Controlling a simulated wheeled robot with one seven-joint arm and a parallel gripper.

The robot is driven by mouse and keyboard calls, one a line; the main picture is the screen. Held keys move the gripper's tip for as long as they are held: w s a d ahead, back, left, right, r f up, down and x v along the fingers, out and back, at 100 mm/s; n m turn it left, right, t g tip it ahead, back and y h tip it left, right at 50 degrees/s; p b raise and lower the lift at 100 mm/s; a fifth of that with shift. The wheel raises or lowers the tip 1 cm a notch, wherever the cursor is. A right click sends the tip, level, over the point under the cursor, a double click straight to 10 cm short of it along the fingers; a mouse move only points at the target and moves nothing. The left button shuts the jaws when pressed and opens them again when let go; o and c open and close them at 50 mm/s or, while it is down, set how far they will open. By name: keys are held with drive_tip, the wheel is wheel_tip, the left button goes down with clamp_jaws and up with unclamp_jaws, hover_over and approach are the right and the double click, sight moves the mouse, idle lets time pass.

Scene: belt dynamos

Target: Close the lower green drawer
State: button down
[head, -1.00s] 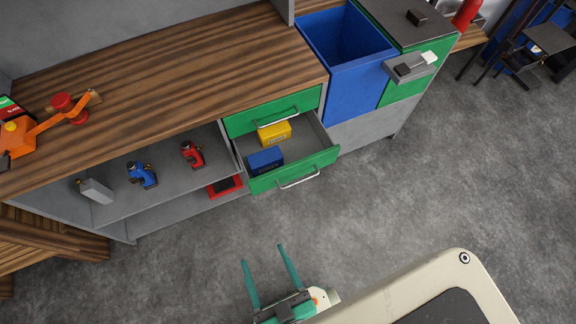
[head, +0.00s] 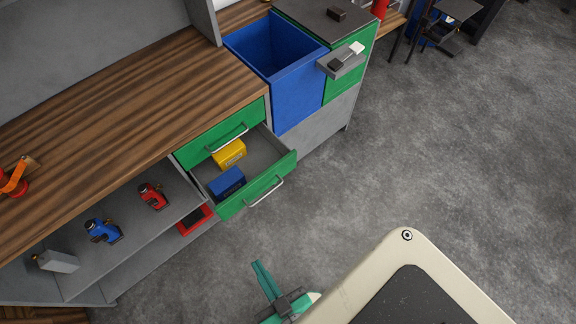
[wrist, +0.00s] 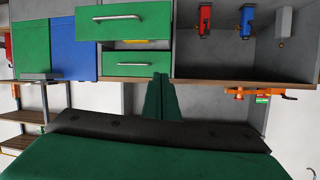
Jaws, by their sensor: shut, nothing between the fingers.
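The lower green drawer (head: 258,184) is pulled out of the cabinet in the head view, with a silver bar handle on its front. A yellow box (head: 230,153) and a blue box (head: 227,182) lie inside it. The upper green drawer (head: 215,133) above it is shut. My gripper (head: 262,275) is over the floor in front of the drawer, apart from it, with its teal fingers together and empty. The wrist view is upside down; there the lower drawer front (wrist: 150,22) is above the upper one (wrist: 140,70), and my shut fingers (wrist: 160,85) point toward the cabinet.
A blue bin (head: 290,85) stands right of the drawers. Left of them, an open shelf (head: 130,240) holds red and blue items and a grey one. The wooden worktop (head: 120,110) lies above. The grey floor (head: 400,160) in front is clear.

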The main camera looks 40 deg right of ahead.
drive_tip(key=w+d+f+m+g+h, duration=0.25)
drive_tip(key=w+d+f+m, duration=0.3)
drive_tip(key=d+f, duration=0.4)
drive_tip(key=m+y, duration=0.4)
drive_tip(key=m, duration=0.6)
approach(288, 159)
drive_tip(key=shift+t, duration=0.25)
drive_tip(key=w+f, duration=0.3)
drive_tip(key=shift+w+f, duration=0.2)
drive_tip(key=shift+f, duration=0.1)
drive_tip(key=shift+w, duration=0.75)
